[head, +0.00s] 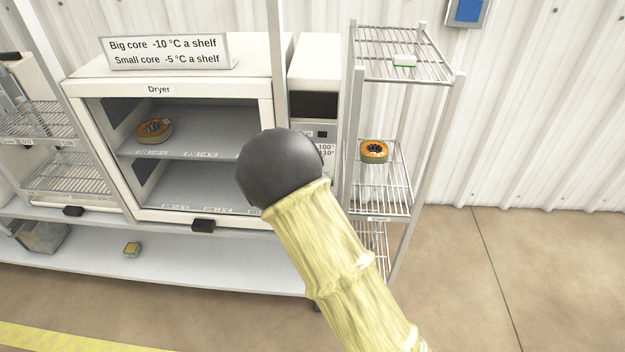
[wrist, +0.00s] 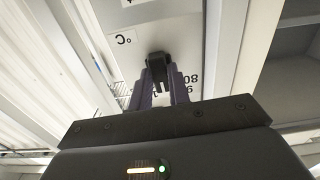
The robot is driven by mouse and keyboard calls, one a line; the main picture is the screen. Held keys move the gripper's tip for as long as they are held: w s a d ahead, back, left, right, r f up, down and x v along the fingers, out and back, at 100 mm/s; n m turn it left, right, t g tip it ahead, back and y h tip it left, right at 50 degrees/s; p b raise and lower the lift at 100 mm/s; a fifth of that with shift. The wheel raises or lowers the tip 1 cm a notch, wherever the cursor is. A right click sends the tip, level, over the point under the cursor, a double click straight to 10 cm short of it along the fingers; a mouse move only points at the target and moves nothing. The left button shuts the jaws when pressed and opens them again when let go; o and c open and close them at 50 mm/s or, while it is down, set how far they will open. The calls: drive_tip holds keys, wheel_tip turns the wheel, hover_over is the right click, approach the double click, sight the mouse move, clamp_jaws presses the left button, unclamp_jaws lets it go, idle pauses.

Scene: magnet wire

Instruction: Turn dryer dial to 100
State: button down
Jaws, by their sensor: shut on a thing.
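The dryer (head: 159,89) is a white cabinet with its front open and two grey shelves inside. Its control panel (head: 314,70) stands at its right side, with "100" and "110" printed on it. My arm hides part of the panel and the dial in the head view. In the wrist view, the dark dial (wrist: 158,64) sits on the white panel, with upside-down "80" and "90" marks beside it. My gripper (wrist: 160,82) is shut on the dial, one finger on each side. Where the dial points is hidden.
A sign (head: 165,53) on the dryer gives temperature offsets per shelf. One orange-and-green core (head: 154,131) lies on the dryer's upper shelf. Another core (head: 374,151) is on the wire rack (head: 400,60) at right.

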drive_tip(key=shift+f+m+b, duration=0.1)
drive_tip(key=shift+m+b, duration=2)
drive_tip(key=shift+b, duration=0.1)
drive_tip(key=c, duration=1.3)
unclamp_jaws()
drive_tip(key=s+b, duration=0.2)
drive_tip(key=s, duration=0.3)
drive_tip(key=s+b, duration=0.2)
drive_tip(key=s, duration=0.3)
drive_tip(key=s+b, duration=0.2)
drive_tip(key=s, duration=0.3)
drive_tip(key=shift+a+f+b, duration=0.2)
drive_tip(key=shift+a+b, duration=0.1)
drive_tip(key=shift+a, duration=0.05)
drive_tip(key=shift+b, duration=0.45)
drive_tip(key=b, duration=0.2)
drive_tip(key=shift+s+b, duration=0.35)
